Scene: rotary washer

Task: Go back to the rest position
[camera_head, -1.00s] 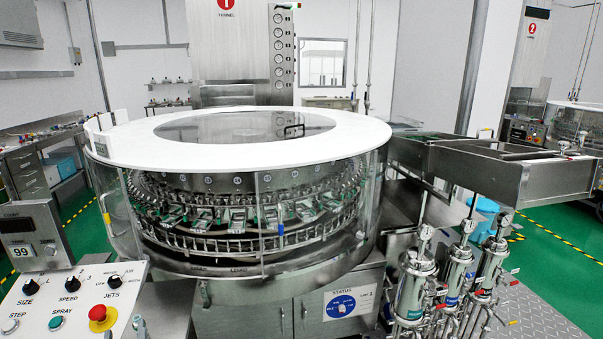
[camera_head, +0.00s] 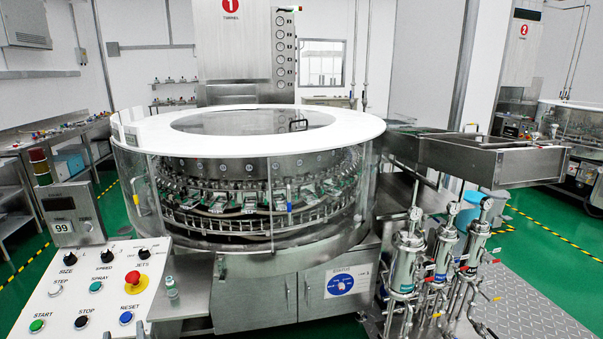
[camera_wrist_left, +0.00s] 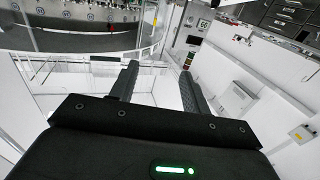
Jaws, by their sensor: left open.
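My left gripper (camera_wrist_left: 157,78) shows in the left wrist view with its two dark fingers apart and nothing between them. In the head view, only what look like its fingertips (camera_head: 124,331) show at the bottom edge, in front of the control panel. The rotary washer (camera_head: 255,236), with a white ring top and clear walls, stands ahead of me. The control panel (camera_head: 63,306), with knobs and coloured buttons, is at the lower left. I cannot tell whether the fingers touch anything. My right gripper is not in view.
A small bottle (camera_head: 172,290) stands on a steel ledge beside the panel. A display reading 99 (camera_head: 65,228) rises behind the panel. Filter housings (camera_head: 403,268) stand at the right, below a steel trough (camera_head: 490,158). Green floor shows at both sides.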

